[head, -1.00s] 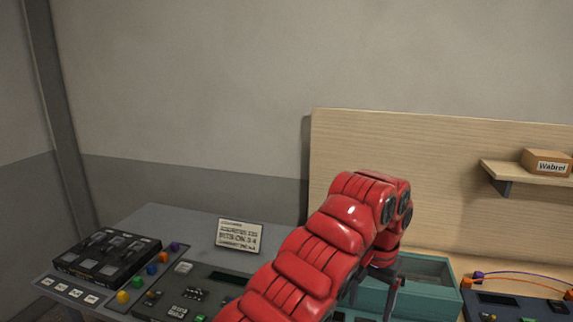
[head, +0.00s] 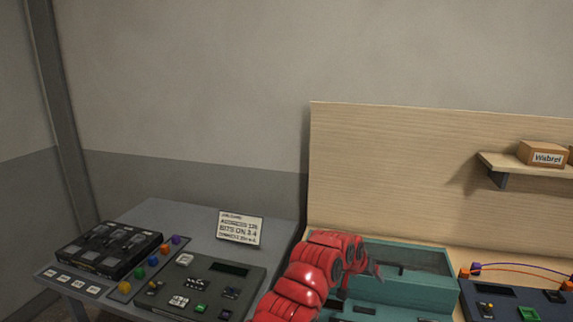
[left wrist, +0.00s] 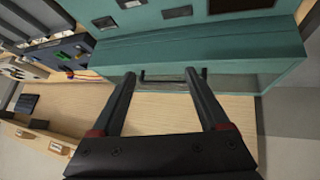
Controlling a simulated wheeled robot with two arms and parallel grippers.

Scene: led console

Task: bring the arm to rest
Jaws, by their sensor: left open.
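My left arm is red and comes up from the bottom of the head view. My left gripper (head: 362,278) shows small and partly hidden behind the arm, over the left end of the teal console. My right gripper is not in view.
A grey console (head: 225,290) and a black switch box (head: 105,250) stand on the left table, with a sign card (head: 240,228) behind. A dark blue panel (head: 505,302) with wires lies right. A shelf (head: 500,168) holds a cardboard box (head: 543,154).

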